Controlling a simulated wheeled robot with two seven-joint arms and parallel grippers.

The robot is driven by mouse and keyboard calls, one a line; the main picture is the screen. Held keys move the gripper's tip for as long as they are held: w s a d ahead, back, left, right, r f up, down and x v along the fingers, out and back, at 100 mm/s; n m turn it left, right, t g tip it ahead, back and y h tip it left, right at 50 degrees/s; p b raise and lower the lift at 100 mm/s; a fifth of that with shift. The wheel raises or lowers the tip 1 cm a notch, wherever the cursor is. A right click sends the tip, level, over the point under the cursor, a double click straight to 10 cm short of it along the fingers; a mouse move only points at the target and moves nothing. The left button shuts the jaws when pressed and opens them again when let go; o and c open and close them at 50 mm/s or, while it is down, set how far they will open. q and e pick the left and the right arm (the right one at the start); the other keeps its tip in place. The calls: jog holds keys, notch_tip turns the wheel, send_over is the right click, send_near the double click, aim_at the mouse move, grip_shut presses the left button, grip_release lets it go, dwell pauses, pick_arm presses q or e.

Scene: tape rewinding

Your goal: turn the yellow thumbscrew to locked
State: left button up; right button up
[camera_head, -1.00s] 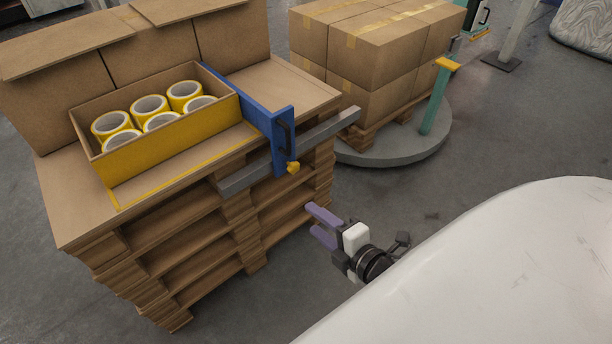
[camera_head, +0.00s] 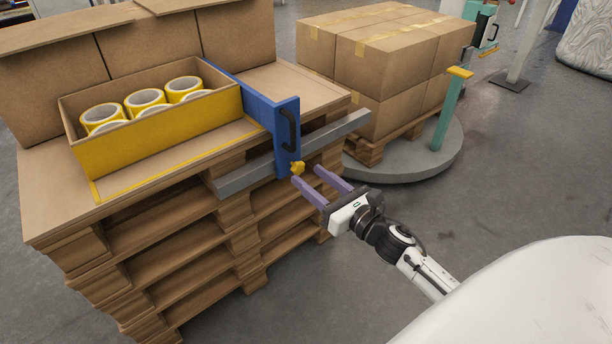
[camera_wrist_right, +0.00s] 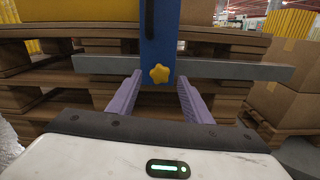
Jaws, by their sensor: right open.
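The yellow thumbscrew (camera_head: 297,168) is a small star-shaped knob at the lower end of the blue upright plate (camera_head: 287,135). In the right wrist view the thumbscrew (camera_wrist_right: 159,73) sits between and beyond my two purple fingers. My right gripper (camera_head: 308,180) is open and empty, its fingertips close to the thumbscrew. In the right wrist view the gripper (camera_wrist_right: 158,92) straddles the knob's line, with a gap on each side. I cannot tell exactly how far the tips reach. The blue plate crosses a grey metal bar (camera_head: 240,179). My left gripper is not in view.
An open box (camera_head: 165,150) of yellow tape rolls stands on stacked wooden pallets (camera_head: 150,255). Large cartons (camera_head: 385,65) stand on a round grey turntable (camera_head: 410,165) with a teal post (camera_head: 450,110). The floor to the right is clear.

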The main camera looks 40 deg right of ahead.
aim_at(296, 166)
jog(key=shift+w+a, duration=0.1)
jog(key=shift+w, duration=1.3)
jog(key=c, duration=1.1)
jog(key=shift+o, duration=0.2)
